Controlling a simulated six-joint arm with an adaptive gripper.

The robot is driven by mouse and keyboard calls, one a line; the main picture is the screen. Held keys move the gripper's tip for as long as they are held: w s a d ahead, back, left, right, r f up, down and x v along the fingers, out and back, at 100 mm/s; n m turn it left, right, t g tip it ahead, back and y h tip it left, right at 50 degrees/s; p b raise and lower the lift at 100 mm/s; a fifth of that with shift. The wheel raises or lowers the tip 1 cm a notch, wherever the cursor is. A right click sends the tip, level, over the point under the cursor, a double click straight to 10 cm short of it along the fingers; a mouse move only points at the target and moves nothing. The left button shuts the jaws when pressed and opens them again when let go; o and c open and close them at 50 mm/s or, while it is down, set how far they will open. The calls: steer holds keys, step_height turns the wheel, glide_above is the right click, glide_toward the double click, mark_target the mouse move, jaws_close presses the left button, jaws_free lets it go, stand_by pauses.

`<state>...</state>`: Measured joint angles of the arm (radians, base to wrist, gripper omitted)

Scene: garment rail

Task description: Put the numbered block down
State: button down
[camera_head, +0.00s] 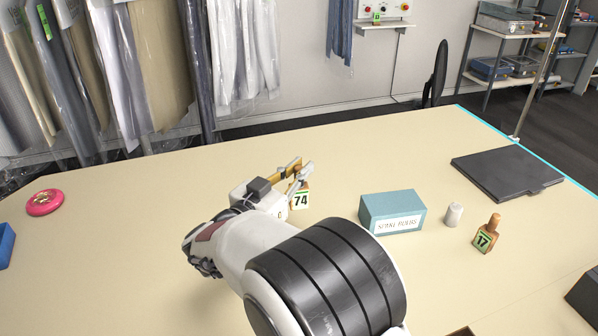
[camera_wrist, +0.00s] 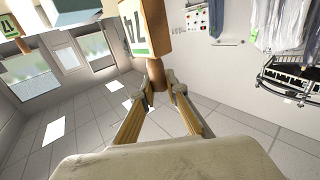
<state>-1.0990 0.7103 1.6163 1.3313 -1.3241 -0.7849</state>
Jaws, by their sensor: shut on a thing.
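The numbered block (camera_head: 300,200) is a small wooden block with a label reading 74 and a peg on top. My gripper (camera_head: 301,172) is shut on its peg, over the middle of the table (camera_head: 150,250). In the wrist view, the block (camera_wrist: 147,30) and its peg show between the fingertips (camera_wrist: 158,90). The block looks upright and low over the table; I cannot tell whether its base touches. My arm hides the table in front of it.
A blue-grey box (camera_head: 393,212) stands right of the block, then a white cylinder (camera_head: 453,214) and another block marked 17 (camera_head: 487,236). A black flat case (camera_head: 507,171) lies far right. A pink round thing (camera_head: 44,202) is far left.

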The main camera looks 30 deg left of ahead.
stand_by(0.6)
steer(key=w+d+m+g+h, duration=0.2)
steer(key=w+d+m+h, duration=0.15)
steer(key=d, duration=0.65)
steer(key=w+d+m+g+h, duration=0.1)
steer(key=w+d+m+h, duration=0.2)
steer(key=d, duration=0.7)
steer(key=w+d+m+g+h, duration=0.2)
steer(key=w+d+h, duration=0.15)
steer(key=d, duration=0.65)
steer(key=s+d+m+g+h, duration=0.3)
steer(key=d+g, duration=0.3)
steer(key=d, duration=0.9)
steer(key=s+d+m+g+h, duration=0.2)
steer(key=s+d+m+g, duration=0.3)
steer(key=d, duration=1)
steer(key=shift+d+g+h, duration=0.4)
steer(key=shift+g, duration=0.5)
steer(key=shift+s+r, duration=0.1)
step_height(320, 180, down, 6)
